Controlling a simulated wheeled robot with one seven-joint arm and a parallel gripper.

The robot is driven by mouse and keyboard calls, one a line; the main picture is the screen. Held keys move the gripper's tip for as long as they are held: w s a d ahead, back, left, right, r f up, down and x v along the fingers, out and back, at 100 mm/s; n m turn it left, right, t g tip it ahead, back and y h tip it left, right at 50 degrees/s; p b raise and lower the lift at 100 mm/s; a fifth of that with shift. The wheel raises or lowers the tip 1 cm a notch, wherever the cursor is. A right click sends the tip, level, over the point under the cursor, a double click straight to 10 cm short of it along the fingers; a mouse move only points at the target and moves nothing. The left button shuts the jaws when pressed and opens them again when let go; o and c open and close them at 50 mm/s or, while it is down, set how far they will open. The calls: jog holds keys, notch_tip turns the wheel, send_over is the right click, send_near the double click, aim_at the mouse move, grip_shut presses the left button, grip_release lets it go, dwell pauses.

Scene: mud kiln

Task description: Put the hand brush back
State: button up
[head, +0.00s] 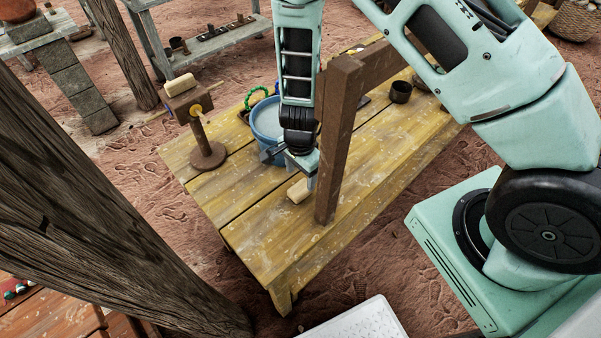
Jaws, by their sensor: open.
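My gripper (291,170) points down over the yellow wooden table, its jaws open. Just below it, a small pale wooden block-like piece (298,190) lies on the tabletop, partly hidden by the gripper and by a brown upright post. It may be the hand brush, but bristles cannot be made out. I cannot tell whether the fingers touch it. A brown wooden stand (207,154) with a round base stands at the table's left end. A pale block (180,84) rests on its top, and a yellow-ended peg (196,110) sticks out of its side.
A brown wooden frame (332,165) rises from the table right beside my gripper. A blue bucket (266,122) stands behind the gripper, with a green beaded ring (256,95) near it. A dark cup (401,92) stands farther right. The table's front left is clear.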

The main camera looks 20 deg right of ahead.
aim_at(300, 188)
notch_tip(300, 188, up, 4)
jog(key=p, duration=0.3)
jog(key=shift+r, duration=0.25)
dwell(0.4)
